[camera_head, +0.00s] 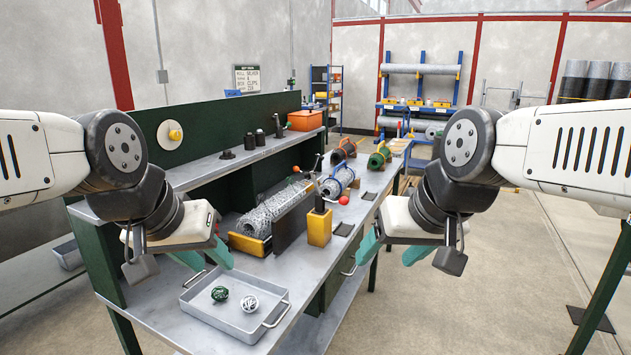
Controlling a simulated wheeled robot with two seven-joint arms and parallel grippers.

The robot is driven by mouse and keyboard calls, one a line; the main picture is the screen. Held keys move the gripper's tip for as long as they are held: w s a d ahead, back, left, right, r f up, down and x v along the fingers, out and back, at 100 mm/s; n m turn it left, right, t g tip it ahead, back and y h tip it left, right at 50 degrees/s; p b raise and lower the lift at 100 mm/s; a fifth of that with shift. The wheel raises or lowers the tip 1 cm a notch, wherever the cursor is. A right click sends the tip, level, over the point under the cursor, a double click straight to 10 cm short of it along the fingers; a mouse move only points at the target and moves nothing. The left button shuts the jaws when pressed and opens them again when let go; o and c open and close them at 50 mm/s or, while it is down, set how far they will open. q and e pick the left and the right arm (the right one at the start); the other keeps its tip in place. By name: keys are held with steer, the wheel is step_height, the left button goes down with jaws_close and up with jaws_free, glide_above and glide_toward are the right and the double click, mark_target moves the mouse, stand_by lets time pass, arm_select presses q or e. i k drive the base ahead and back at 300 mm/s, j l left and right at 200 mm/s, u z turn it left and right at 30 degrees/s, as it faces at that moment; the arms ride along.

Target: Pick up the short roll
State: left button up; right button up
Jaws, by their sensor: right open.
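A grey wire-mesh roll (279,210) lies in a cradle with a yellow end block on the workbench. A second, shorter-looking mesh roll (339,182) lies behind it with blue bands around it. Which one the task calls short is not marked. My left gripper (214,264) is empty above the bench, left of the rolls and over the back of the tray; its teal fingers look apart. My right gripper (385,258) is open and empty, to the right of the rolls, by the bench's right edge. Neither gripper touches a roll.
A grey metal tray (205,311) with a green and a white wire ball stands at the near end. A yellow block (319,228) and a dark upright plate (290,226) stand beside the near roll. An orange bin (305,120) is on the raised shelf.

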mark_target(334, 184)
steer(key=z, duration=0.3)
steer(key=u, duration=0.5)
steer(key=i+l+u, duration=0.25)
steer(key=u, duration=0.15)
steer(key=i+l+u, duration=0.2)
steer(key=l+u, duration=0.15)
steer(key=l, duration=0.2)
steer(key=i+l+u, duration=0.1)
steer(key=l, duration=0.35)
steer(key=i+l, duration=0.2)
steer(key=l, duration=0.3)
steer(key=i+l+u, duration=0.15)
steer(key=l, duration=0.3)
steer(key=i+l+u, duration=0.1)
steer(key=l, duration=0.4)
steer(key=i+l, duration=0.1)
steer(key=l, duration=0.4)
steer(key=i+l, duration=0.1)
steer(key=l, duration=0.35)
steer(key=i+l, duration=0.1)
steer(key=l, duration=0.4)
steer(key=u, duration=0.05)
